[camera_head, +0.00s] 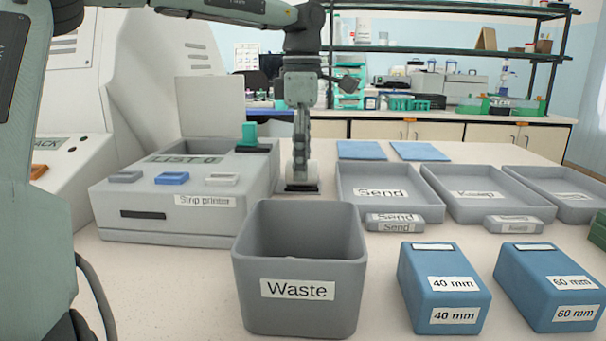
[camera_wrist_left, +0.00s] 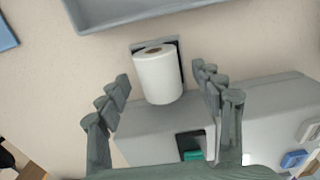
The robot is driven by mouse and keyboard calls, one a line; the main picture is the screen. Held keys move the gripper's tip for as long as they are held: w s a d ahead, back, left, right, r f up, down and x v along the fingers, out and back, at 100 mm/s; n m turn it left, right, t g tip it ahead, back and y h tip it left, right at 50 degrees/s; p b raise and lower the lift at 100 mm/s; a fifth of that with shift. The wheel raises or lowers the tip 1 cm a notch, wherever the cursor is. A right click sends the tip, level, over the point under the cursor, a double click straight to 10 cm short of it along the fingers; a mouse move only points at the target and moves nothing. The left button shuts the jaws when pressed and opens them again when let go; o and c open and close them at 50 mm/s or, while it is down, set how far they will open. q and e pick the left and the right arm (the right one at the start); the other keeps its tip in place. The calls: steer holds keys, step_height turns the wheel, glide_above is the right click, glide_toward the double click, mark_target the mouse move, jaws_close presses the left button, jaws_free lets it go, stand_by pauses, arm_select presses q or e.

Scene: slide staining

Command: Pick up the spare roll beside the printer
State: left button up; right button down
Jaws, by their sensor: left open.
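The spare roll (camera_wrist_left: 158,78) is white with a brown core and stands upright on a small dark square pad (camera_wrist_left: 172,43). In the head view the roll (camera_head: 313,174) shows only partly, behind my gripper and the waste bin. The grey strip printer (camera_head: 150,222) is just left of it. My left gripper (camera_head: 301,170) points down at the roll from above. In the left wrist view its fingers (camera_wrist_left: 160,83) are open, one on each side of the roll, with gaps on both sides. My right gripper is not in view.
A grey Waste bin (camera_head: 298,322) stands in front of the roll. A Send tray (camera_head: 365,205) lies close on its right, with more trays beyond. Blue 40 mm (camera_head: 440,268) and 60 mm (camera_head: 545,268) boxes stand at front right. The printer's raised lid (camera_head: 212,105) is near my arm.

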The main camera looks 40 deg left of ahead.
arm_select(q)
steer(key=shift+f, duration=0.3)
steer(key=shift+c, duration=0.6)
steer(key=c, duration=1.1)
